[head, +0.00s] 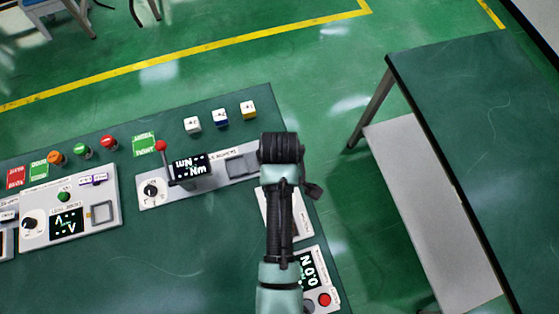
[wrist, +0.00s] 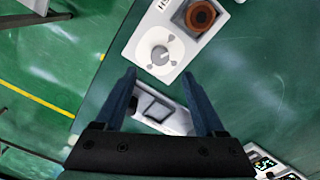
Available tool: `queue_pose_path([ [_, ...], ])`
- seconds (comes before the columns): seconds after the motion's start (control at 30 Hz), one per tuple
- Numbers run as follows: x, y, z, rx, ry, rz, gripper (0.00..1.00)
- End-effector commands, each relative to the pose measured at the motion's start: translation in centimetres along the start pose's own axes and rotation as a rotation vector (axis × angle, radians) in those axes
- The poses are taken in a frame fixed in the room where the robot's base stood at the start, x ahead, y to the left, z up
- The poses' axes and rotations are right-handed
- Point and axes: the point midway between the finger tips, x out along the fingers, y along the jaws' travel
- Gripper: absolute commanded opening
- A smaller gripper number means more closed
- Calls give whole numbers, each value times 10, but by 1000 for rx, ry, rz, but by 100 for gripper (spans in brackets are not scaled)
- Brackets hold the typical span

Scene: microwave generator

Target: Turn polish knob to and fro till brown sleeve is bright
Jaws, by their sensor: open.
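The brown sleeve (wrist: 200,16), a dull brown ring, stands in a dark square holder on the same unit, up and right of the knob. My gripper (wrist: 158,76) is open and empty. Its two dark blue fingers point toward the dial, their tips just short of the knob and apart in the picture. I cannot tell their height above it. In the head view my arm covers the gripper and much of this area.
Between my fingers lies another grey unit with a square recess (wrist: 157,108). In the head view a unit with a red-ball lever (head: 160,146) stands to the left. Several small cubes (head: 220,118) lie behind it. A separate table (head: 455,100) stands at right across a floor gap.

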Motion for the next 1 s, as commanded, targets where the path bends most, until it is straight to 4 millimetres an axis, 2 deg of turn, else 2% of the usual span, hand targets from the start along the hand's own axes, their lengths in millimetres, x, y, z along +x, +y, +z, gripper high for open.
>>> queue_pose_path([
  [0.03, 12, -1, 1, 1, -4, -4, 72],
  [0.2, 44, -1, 1, 2, -3, -3, 72],
  [0.4, 71, 0, 0, 2, -1, -2, 72],
  [0.6, 83, 0, 0, 3, 1, 1, 72],
  [0.9, 84, 0, 0, 3, 0, 0, 72],
  [1.0, 84, 0, 0, 3, 0, 0, 54],
])
